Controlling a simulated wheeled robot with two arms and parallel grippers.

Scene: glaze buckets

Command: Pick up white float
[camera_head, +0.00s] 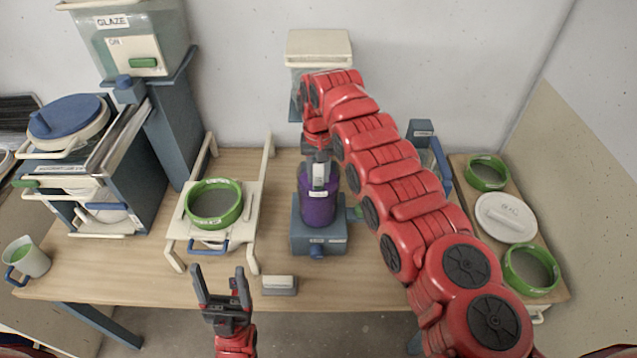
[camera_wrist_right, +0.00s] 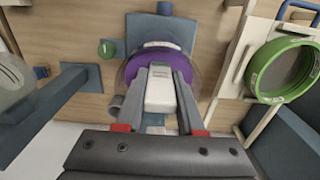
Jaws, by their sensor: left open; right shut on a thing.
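The white float (camera_wrist_right: 160,92) is a small pale block between the fingers of my right gripper (camera_wrist_right: 160,75), which is shut on it. In the head view the float (camera_head: 320,174) shows at the top of a clear jar of purple glaze (camera_head: 318,206). I cannot tell whether the float touches the purple liquid. The jar stands on a blue-grey base (camera_head: 319,238) in the middle of the table. My left gripper (camera_head: 219,271) is open and empty at the table's front edge, left of the jar.
A green-rimmed sieve (camera_head: 214,204) sits on a cream rack left of the jar. A small pale block (camera_head: 279,284) lies at the front edge. More green sieves (camera_head: 531,270) and a white lid (camera_head: 506,217) are at the right. A cup (camera_head: 27,259) stands at the far left.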

